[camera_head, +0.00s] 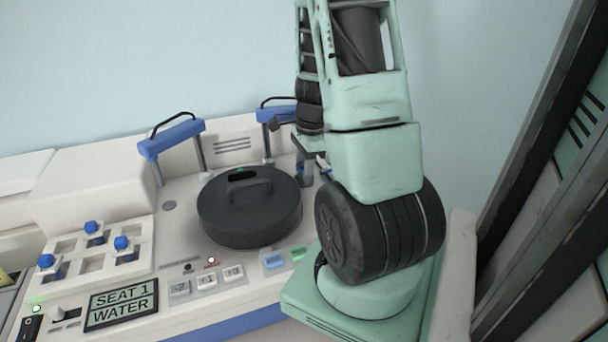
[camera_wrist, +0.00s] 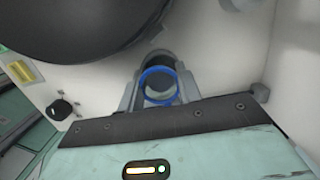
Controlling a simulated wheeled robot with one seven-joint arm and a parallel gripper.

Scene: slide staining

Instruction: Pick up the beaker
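The beaker (camera_wrist: 160,87) shows in the wrist view as a round vessel with a blue rim, seen from above. It stands between the two grey fingers of my gripper (camera_wrist: 159,94), one on each side. The fingers are close to its sides; I cannot tell whether they touch it or leave a small gap. In the head view my arm covers most of this spot, at the right end of the white machine (camera_head: 210,300), so the beaker is hard to make out there.
A black round lid with a handle (camera_head: 250,208) is just left of my gripper. Blue-topped arms (camera_head: 172,138) stand behind it. Blue knobs (camera_head: 121,243), buttons and a "SEAT 1 WATER" display (camera_head: 121,305) are on the left. A dark frame (camera_head: 535,120) rises at the right.

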